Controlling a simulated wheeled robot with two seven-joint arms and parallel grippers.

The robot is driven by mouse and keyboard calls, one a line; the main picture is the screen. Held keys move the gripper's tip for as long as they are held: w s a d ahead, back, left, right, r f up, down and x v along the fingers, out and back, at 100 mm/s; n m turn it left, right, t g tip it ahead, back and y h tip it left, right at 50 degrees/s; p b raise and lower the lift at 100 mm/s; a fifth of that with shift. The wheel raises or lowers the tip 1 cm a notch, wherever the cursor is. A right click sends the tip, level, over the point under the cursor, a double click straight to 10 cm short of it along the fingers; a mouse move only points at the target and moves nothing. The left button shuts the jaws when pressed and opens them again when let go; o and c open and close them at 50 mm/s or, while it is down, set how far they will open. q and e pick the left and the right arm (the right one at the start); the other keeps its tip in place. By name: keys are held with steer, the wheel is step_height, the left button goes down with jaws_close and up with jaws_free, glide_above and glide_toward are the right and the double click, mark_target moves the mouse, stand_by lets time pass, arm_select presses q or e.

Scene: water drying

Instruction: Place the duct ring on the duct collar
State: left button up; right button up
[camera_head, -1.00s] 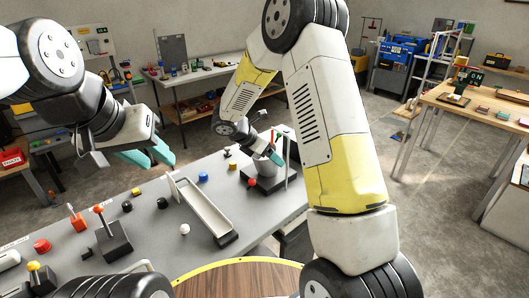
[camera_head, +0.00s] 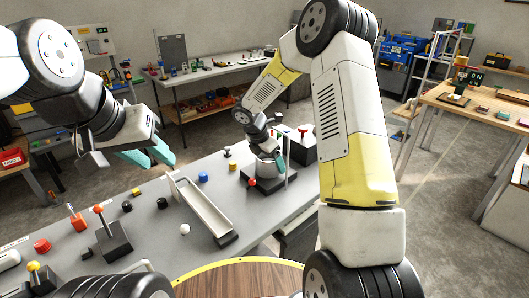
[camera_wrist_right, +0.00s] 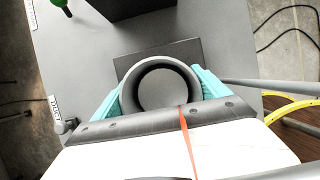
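The duct ring (camera_wrist_right: 130,78), a grey round band, sits between the teal fingers of my right gripper (camera_wrist_right: 163,92) in the right wrist view; both fingers appear to touch its sides. Its opening shows a dark inner rim and a grey centre. In the head view my right gripper (camera_head: 277,150) is at the grey cylindrical duct piece (camera_head: 264,167) on a black base (camera_head: 257,184). I cannot tell there where ring and collar part, or whether the ring is seated. My left gripper (camera_head: 148,156) is empty above the table's left side, its teal fingers apart.
A white post (camera_head: 287,172) and a red knob (camera_head: 252,183) stand close to the duct piece. A pale open channel (camera_head: 203,212) lies on the grey table (camera_head: 150,240), with several small coloured knobs around it. A round wooden table (camera_head: 240,281) is in front.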

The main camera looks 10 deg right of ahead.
steer(key=shift+o, duration=1.4)
steer(key=shift+r, duration=0.1)
steer(key=s+a+r+m, duration=0.15)
steer(key=s+r, duration=0.25)
steer(key=r, duration=0.5)
steer(key=s+r+m, duration=0.3)
steer(key=s+r, duration=0.1)
steer(key=r, duration=0.4)
steer(key=s+d+r+m+t+y, duration=0.1)
steer(key=s+r+m+y, duration=0.2)
steer(key=s+m, duration=0.7)
steer(key=s+d+r+m+t+y, duration=0.1)
steer(key=s+r+m+t+y, duration=0.1)
steer(key=s+r+m, duration=0.3)
steer(key=shift+s+d+r+m+t+y, duration=0.15)
steer(key=shift+s+d+m+t+y, duration=0.3)
steer(key=shift+s+m, duration=2.75)
steer(key=shift+s+a+n, duration=0.1)
steer(key=shift+s+n, duration=0.75)
steer(key=shift+c, duration=0.2)
